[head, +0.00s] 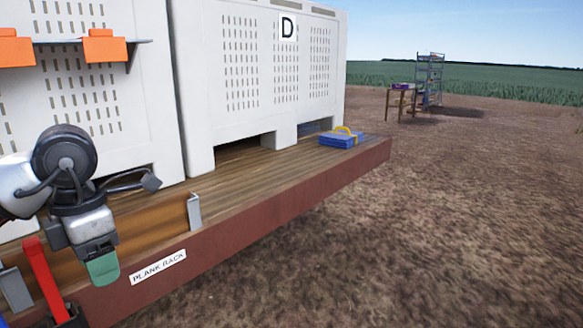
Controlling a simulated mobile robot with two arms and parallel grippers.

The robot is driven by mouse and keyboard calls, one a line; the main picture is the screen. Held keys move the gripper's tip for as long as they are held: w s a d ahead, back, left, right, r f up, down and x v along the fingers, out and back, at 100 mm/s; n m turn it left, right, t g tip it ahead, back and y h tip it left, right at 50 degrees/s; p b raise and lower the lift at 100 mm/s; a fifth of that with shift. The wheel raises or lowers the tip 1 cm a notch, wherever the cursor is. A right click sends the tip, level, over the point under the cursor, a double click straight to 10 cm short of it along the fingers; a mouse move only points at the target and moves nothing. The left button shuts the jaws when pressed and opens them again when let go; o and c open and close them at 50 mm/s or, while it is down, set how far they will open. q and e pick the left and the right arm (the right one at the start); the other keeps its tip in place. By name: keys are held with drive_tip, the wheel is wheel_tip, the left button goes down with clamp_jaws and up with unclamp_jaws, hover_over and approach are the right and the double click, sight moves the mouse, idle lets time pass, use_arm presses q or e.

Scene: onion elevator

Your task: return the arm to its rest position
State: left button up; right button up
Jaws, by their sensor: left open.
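My left arm comes in from the left edge. Its gripper (97,258) points down in front of the rack edge marked PLANK RACK (158,266). The jaws are open, with a green fingertip showing, and I see nothing held between them. A red handle (45,280) stands just left of and below the gripper, with a dark part at its foot. I cannot tell from this view whether they touch. My right gripper is out of view.
A white crate marked D (232,100) and another white crate (95,95) stand on the plank deck (262,172). Orange blocks (105,46) sit on a bracket. A blue case (335,139) lies near the deck's end. A table (400,98) and shelf (430,75) stand far off. Bare soil is clear at right.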

use_arm(q)
drive_tip(key=w+d+f+n+h, duration=0.6)
drive_tip(key=w+d+f+h, duration=0.4)
drive_tip(key=d+f+h, duration=0.5)
drive_tip(key=w+a+f+n+t+y, duration=0.1)
drive_tip(key=a+f+n+t+y, duration=0.2)
drive_tip(key=f+n+t, duration=0.7)
drive_tip(key=w+a+f+n+t+y, duration=0.1)
drive_tip(key=a+f+n+t+y, duration=0.2)
drive_tip(key=f+n, duration=1.2)
drive_tip(key=s+a+f+n+g+y, duration=0.2)
drive_tip(key=s+f+n+y, duration=0.15)
drive_tip(key=s+f, duration=0.85)
drive_tip(key=s+a+f+n+g+y, duration=0.3)
drive_tip(key=s+f, duration=0.5)
drive_tip(key=f, duration=0.7)
drive_tip(key=s+f+n+g+y, duration=0.1)
drive_tip(key=s+f, duration=0.4)
drive_tip(key=s, duration=1)
drive_tip(key=s+d+f+n+g+y, duration=0.1)
drive_tip(key=s+f+n+g, duration=0.2)
drive_tip(key=s, duration=1.2)
wheel_tip(320, 180, down, 2)
drive_tip(key=g, duration=0.3)
drive_tip(key=shift+s, duration=0.2)
